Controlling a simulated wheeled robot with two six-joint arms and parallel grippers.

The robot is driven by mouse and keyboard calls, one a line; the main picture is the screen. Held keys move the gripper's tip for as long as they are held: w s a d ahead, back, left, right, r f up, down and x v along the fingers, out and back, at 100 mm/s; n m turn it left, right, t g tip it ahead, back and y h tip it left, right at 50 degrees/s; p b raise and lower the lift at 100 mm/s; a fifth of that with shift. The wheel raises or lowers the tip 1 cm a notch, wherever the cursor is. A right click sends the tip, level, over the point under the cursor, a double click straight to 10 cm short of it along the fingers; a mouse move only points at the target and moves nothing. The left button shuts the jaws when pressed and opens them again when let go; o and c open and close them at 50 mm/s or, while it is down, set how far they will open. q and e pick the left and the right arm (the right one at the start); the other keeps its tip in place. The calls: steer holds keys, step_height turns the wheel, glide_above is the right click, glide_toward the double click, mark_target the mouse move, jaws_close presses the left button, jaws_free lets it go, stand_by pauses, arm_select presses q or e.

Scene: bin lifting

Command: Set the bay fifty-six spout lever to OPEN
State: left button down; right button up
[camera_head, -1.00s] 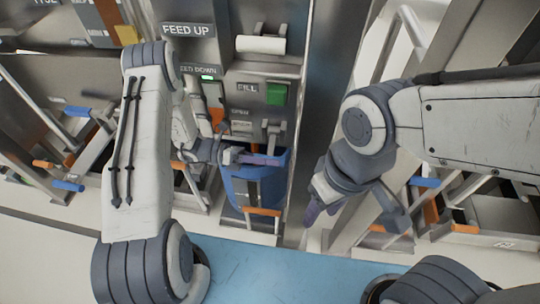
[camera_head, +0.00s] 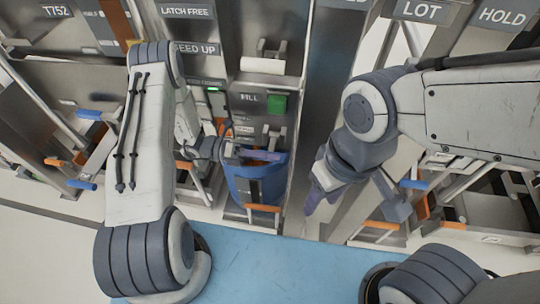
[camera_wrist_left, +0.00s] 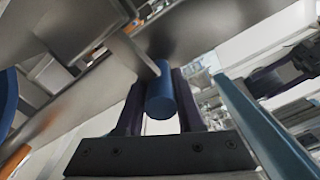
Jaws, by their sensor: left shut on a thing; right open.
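In the left wrist view, a blue cylindrical handle (camera_wrist_left: 160,98) on a flat metal lever arm sits between the two dark fingers of my left gripper (camera_wrist_left: 156,103), which is shut on it. In the head view, my left gripper (camera_head: 250,154) is in front of the middle bay, at the mouth of a blue bin (camera_head: 240,188). The handle is hidden there by the gripper and wrist. My right gripper (camera_head: 317,193) is open and empty, to the right of the bin, its fingers pointing down. I cannot read a bay number or an OPEN mark now.
Above the bin are a FILL label (camera_head: 250,98), a green block (camera_head: 278,105) and a white roller (camera_head: 263,66). Neighbouring bays have blue (camera_head: 82,185) and orange levers. A FEED UP sign (camera_head: 196,48) is higher up.

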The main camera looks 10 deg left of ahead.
arm_select(q)
steer(key=shift+w+r, duration=0.2)
steer(key=shift+w, duration=0.05)
steer(key=c, duration=0.8)
jaws_free()
steer(key=shift+o, duration=1.2)
steer(key=shift+f, duration=0.1)
steer(key=shift+s, duration=0.1)
steer(key=a, duration=1)
steer(key=shift+a, duration=0.2)
